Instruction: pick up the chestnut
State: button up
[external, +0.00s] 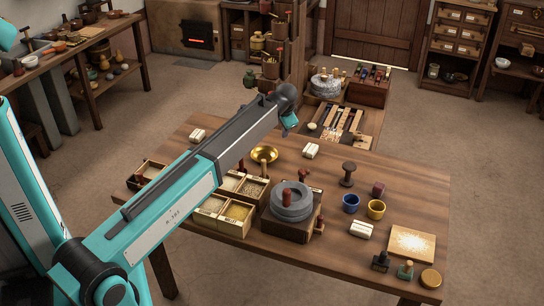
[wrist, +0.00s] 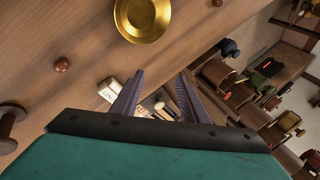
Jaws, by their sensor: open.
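The chestnut is most likely the small glossy brown round thing (wrist: 61,65) on the wooden table in the wrist view. It lies left of the brass bowl (wrist: 143,18) and above and left of my gripper (wrist: 160,80). My gripper is open, its two dark fingers apart with nothing held between them. In the external view my gripper (external: 289,122) is a small teal end held above the far edge of the table (external: 415,195); its fingers are hard to make out there. I cannot pick out the chestnut surely in the external view.
A white labelled block (wrist: 108,89) and a dark spool (wrist: 10,125) are near the chestnut. The brass bowl also shows in the external view (external: 264,155). A grey stone quern (external: 292,209), grain boxes (external: 236,213), a blue cup (external: 351,203) and a yellow cup (external: 376,209) stand on the table.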

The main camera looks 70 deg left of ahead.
jog(key=s+a+r+n+g+h+p, duration=0.1)
jog(key=s+a+n+h, duration=0.1)
jog(key=s, duration=0.8)
jog(key=s+a+r+n+g+h, duration=0.1)
jog(key=s+a+r+n+h, duration=0.1)
jog(key=s+a, duration=0.4)
jog(key=s+n+h, duration=0.1)
jog(key=s+h, duration=0.1)
jog(key=s, duration=0.1)
jog(key=shift+s+a+n+p, duration=0.2)
jog(key=shift+s+n+p, duration=0.1)
jog(key=shift+s+p, duration=0.1)
jog(key=shift+f, duration=0.1)
jog(key=shift+f+p, duration=0.65)
jog(key=shift+f, duration=3.6)
jog(key=shift+w+d+f+p, duration=0.1)
jog(key=shift+f+p, duration=0.3)
jog(key=shift+f, duration=0.9)
jog(key=shift+w+f+p, duration=0.1)
jog(key=shift+f+p, duration=0.3)
jog(key=shift+f, duration=0.9)
